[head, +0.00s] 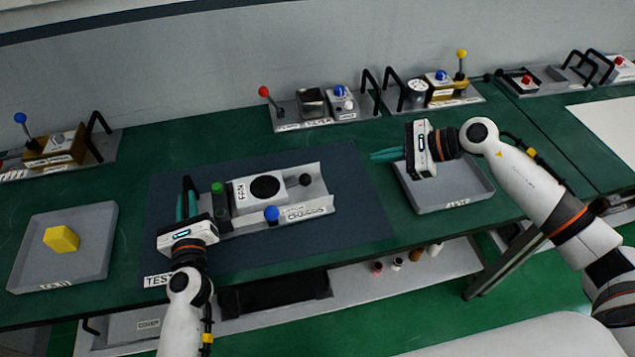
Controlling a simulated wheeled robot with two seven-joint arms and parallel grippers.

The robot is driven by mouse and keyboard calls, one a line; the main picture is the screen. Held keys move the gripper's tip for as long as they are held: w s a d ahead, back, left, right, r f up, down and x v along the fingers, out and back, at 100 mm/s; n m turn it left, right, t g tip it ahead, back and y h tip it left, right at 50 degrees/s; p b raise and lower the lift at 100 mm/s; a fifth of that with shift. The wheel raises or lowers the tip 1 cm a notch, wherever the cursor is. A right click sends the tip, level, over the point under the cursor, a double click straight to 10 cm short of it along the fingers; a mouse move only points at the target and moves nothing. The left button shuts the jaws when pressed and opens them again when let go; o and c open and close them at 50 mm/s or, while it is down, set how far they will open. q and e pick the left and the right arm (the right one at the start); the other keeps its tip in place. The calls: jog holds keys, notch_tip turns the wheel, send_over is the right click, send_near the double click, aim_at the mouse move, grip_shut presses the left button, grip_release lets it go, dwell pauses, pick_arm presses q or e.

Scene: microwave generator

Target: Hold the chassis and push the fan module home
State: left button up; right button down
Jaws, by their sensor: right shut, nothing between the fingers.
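The grey chassis (318,172) lies on the dark mat in the middle of the bench. The white fan module (240,206), with a round black fan face, sits in the chassis; whether it is fully seated I cannot tell. A green-topped dark post (220,200) stands at the chassis' left end.
A grey tray (108,232) with a yellow block (62,239) stands at the left. An empty-looking grey tray (450,200) lies beneath my right gripper. Fixtures with knobs and black handles line the back. The dark mat (350,230) is clear right of the chassis.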

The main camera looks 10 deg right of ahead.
pick_arm(q)
jog(key=o, duration=0.5)
jog(key=shift+w+f, duration=0.1)
jog(key=shift+f, duration=0.1)
jog(key=s, duration=1.2)
jog(key=shift+d, duration=0.3)
